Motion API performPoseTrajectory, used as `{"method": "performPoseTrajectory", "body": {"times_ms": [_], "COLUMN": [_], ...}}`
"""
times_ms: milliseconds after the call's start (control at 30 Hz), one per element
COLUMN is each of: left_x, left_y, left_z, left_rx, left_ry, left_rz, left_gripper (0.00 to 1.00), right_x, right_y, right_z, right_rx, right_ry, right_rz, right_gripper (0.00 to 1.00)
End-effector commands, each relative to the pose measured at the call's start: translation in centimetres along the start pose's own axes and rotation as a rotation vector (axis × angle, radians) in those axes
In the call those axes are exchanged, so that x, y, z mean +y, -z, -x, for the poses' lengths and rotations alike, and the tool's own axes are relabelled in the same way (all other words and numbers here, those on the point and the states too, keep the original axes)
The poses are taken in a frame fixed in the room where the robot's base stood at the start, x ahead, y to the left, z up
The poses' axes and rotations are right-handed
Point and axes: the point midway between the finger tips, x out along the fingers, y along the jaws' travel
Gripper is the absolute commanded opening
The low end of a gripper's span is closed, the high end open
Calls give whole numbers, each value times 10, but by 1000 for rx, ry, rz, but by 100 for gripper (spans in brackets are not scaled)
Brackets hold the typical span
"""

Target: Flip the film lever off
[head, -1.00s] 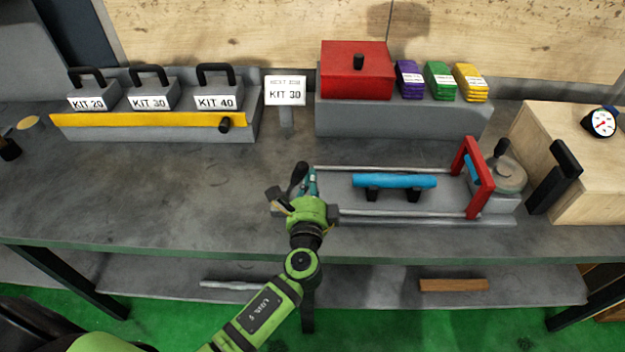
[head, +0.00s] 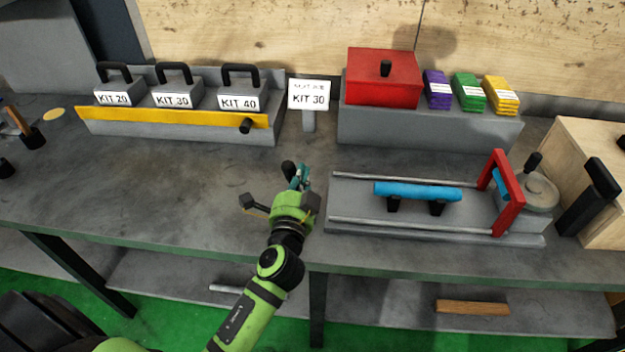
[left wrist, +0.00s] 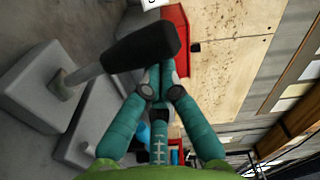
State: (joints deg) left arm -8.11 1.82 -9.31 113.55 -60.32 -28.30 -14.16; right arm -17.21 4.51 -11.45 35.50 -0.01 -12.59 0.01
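The film lever's black handle (left wrist: 145,47) sticks out from a pivot on a grey block (left wrist: 35,90) in the left wrist view. In the head view the black handle (head: 288,168) points up just left of my left gripper's fingertips. My left gripper (head: 302,175) stands low over the bench and hides most of the lever's base. In the left wrist view its teal fingers (left wrist: 159,78) come together with nothing seen between them. The handle crosses right by the fingertips; I cannot tell whether they touch. My right gripper is out of view.
A grey fixture with rails and a blue bar (head: 417,191) lies close to the right. Behind stand the kit rack with a yellow strip (head: 170,117), a KIT 30 sign (head: 309,95) and a red box (head: 383,78). The bench left of the gripper is mostly clear.

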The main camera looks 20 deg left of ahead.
Motion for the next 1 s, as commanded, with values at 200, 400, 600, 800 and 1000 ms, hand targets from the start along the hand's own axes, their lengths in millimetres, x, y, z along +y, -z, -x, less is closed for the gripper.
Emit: {"method": "performPoseTrajectory", "body": {"times_ms": [200,400,600,800,1000], "left_x": [-2,-3,-3,-3,-4], "left_y": [-12,-17,-18,-18,-17], "left_z": [0,0,0,0,0], "left_rx": [-3,-4,-4,-3,-2], "left_ry": [1,1,1,1,1], "left_rz": [106,153,165,165,164], "left_gripper": [0,0,0,0,0], "right_x": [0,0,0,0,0], "right_y": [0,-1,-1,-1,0], "right_z": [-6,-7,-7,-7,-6], "right_rx": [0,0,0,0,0], "right_ry": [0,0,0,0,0], "right_rz": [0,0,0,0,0], "right_gripper": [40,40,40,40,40]}}
